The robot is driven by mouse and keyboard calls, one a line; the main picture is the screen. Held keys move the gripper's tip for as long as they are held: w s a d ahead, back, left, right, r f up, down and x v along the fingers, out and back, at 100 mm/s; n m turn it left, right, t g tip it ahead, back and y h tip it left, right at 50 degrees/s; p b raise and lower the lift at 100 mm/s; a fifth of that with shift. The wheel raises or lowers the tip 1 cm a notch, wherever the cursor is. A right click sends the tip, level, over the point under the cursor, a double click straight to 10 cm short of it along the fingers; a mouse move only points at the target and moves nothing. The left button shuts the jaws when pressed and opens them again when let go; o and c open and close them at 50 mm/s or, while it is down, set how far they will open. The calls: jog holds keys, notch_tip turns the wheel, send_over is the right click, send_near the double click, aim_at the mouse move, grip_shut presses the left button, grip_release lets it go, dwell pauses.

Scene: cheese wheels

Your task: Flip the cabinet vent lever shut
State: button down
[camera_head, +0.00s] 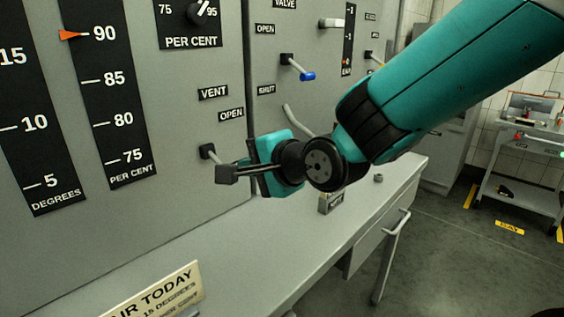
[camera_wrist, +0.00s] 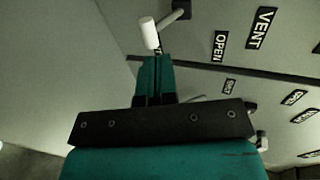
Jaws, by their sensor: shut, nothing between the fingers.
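The vent lever (camera_head: 207,151) sticks out from the grey cabinet face, below the VENT label (camera_head: 212,92) and the OPEN label (camera_head: 231,114). In the head view its outer end is hidden by my gripper (camera_head: 226,173). In the wrist view the lever's white tip (camera_wrist: 149,33) stands just beyond the fingertips of my gripper (camera_wrist: 153,62), with its dark mount (camera_wrist: 181,9) above right. My fingers are shut with nothing between them. I cannot tell whether they touch the lever.
A blue-tipped lever (camera_head: 307,76) and a curved handle (camera_head: 297,119) project from the panel to the right. A grey counter (camera_head: 230,245) runs below, with a sign (camera_head: 155,292) at its front left. A cart (camera_head: 525,165) stands far right.

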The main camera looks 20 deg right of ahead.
jog(key=b+v, duration=0.2)
jog(key=v, duration=0.7)
jog(key=shift+s+d, duration=0.1)
jog(key=shift+s, duration=0.05)
